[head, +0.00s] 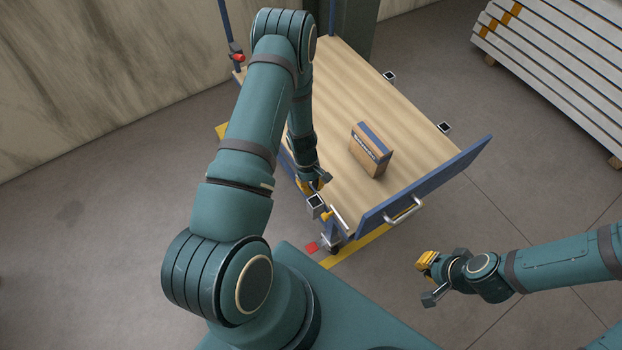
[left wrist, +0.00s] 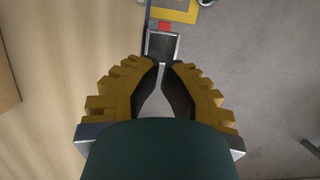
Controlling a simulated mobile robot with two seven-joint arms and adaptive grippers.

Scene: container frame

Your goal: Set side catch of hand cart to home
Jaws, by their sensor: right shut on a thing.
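The hand cart has a wooden deck (head: 345,75) and a blue end board (head: 430,185). My left gripper (head: 313,186) is over the deck's left edge, close to this socket. In the left wrist view its fingertips (left wrist: 161,64) are close together, with a narrow gap, just short of the square socket (left wrist: 162,46). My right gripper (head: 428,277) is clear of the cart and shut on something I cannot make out.
A cardboard box (head: 370,150) sits on the deck. A metal handle (head: 404,211) projects from the end board. More square sockets (head: 444,127) line the deck's right side. A red piece (head: 237,57) is at the back left post. Stacked beams (head: 560,70) lie at upper right.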

